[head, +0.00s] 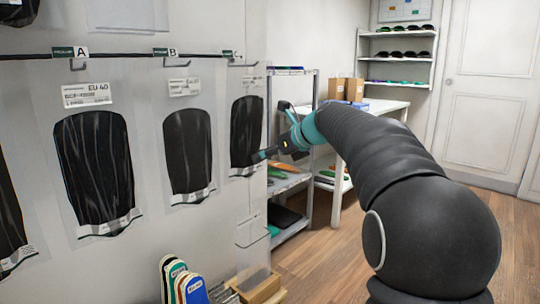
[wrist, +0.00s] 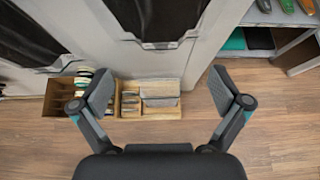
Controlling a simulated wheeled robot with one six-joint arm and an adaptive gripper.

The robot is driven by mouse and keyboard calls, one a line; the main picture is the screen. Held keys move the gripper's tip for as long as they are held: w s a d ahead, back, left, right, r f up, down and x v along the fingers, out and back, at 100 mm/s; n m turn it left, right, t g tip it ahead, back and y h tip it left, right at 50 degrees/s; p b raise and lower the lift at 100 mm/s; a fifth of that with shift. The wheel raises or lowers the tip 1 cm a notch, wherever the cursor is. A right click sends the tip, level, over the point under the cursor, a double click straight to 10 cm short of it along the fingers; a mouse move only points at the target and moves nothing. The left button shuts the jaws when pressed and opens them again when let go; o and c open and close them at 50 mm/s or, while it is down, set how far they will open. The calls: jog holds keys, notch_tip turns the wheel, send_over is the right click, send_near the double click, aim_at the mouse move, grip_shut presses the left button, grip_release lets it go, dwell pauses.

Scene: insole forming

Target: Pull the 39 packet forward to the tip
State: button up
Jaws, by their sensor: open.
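Clear packets with dark insoles hang from a rail on the wall in the head view. The packet under sign A (head: 95,170) has a label reading EU 40. The packet under sign B (head: 188,150) has a similar label, too small to read surely. The packet under sign C (head: 246,130) is farther along, and its size is not readable. I cannot tell which packet is the 39. My gripper (head: 262,155) is beside the lower part of the C packet. In the wrist view my gripper (wrist: 161,90) is open, with nothing between its fingers; packet bottoms (wrist: 152,18) show above it.
A wooden organiser (wrist: 150,98) with compartments stands on the floor below. Colourful insoles (head: 180,280) stand at the wall's foot. A shelf rack (head: 290,185) and a white table (head: 385,104) with boxes lie beyond my arm. The floor on the right is clear.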

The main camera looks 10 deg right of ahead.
jog(key=s+d+r+n, duration=0.2)
jog(key=s+d+r, duration=0.4)
jog(key=s+r, duration=0.15)
jog(key=s+d+f+n+g+h, duration=0.1)
jog(key=s+f+n+h, duration=0.1)
jog(key=s+f+n, duration=0.35)
jog(key=s+d+f+n+g+h, duration=0.1)
jog(key=s+f+n+g+h, duration=0.1)
jog(key=f+n, duration=0.65)
jog(key=s+a+f+n+h, duration=0.1)
jog(key=s+f+n, duration=0.3)
jog(key=s, duration=0.5)
jog(key=s+a+f+n+h, duration=0.1)
jog(key=s+a+f+n, duration=0.3)
jog(key=s, duration=0.4)
jog(key=s+a+f+n, duration=0.2)
jog(key=s+f+n, duration=0.2)
jog(key=s, duration=0.5)
jog(key=shift+s+a+f+n+g+h, duration=0.2)
jog(key=shift+s+f+n+g+h, duration=0.15)
jog(key=shift+f, duration=0.35)
